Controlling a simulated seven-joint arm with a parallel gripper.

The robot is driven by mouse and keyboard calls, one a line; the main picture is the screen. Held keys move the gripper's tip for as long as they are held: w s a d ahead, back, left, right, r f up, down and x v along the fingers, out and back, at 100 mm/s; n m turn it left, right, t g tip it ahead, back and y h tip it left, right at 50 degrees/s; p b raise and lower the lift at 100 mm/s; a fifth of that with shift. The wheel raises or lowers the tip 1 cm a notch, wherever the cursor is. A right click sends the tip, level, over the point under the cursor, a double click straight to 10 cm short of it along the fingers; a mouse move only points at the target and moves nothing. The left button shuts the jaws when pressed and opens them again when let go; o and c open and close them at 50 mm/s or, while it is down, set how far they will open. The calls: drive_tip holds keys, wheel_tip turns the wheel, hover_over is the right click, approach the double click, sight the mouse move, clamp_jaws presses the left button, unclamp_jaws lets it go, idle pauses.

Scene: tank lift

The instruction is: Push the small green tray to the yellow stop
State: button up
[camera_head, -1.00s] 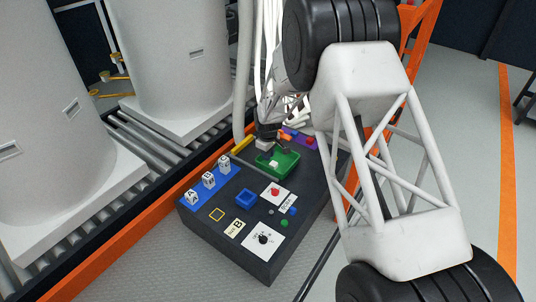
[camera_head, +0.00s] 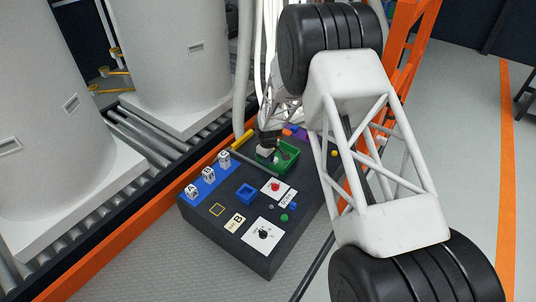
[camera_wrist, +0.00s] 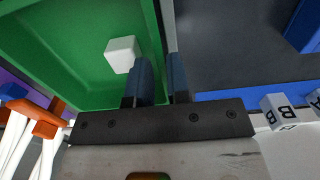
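The green tray (camera_head: 291,163) lies on the dark console in the head view, partly hidden by my gripper. It fills the left of the wrist view (camera_wrist: 70,60), with a small white cube (camera_wrist: 122,54) inside. My gripper (camera_wrist: 163,78) is at the tray's wall. In the wrist view one finger shows in front of the tray's inside and the other just outside its wall, with a narrow gap between. Whether they press on the wall I cannot tell. In the head view my gripper (camera_head: 268,148) is low at the tray. A yellow bar (camera_head: 242,139), which looks like the stop, lies left of the tray.
A thin grey rail (camera_head: 258,165) runs along the tray's near side. Nearer on the console (camera_head: 250,260) are a blue strip with white lettered blocks (camera_head: 208,173), a blue square holder (camera_head: 246,195), a yellow outline (camera_head: 217,210) and a knob panel (camera_head: 263,234). Purple and orange pieces lie beyond.

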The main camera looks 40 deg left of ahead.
drive_tip(key=shift+f, duration=0.9)
clamp_jaws()
drive_tip(key=shift+a, duration=0.2)
drive_tip(key=shift+a, duration=5.85)
drive_tip(key=shift+o, duration=1.6)
unclamp_jaws()
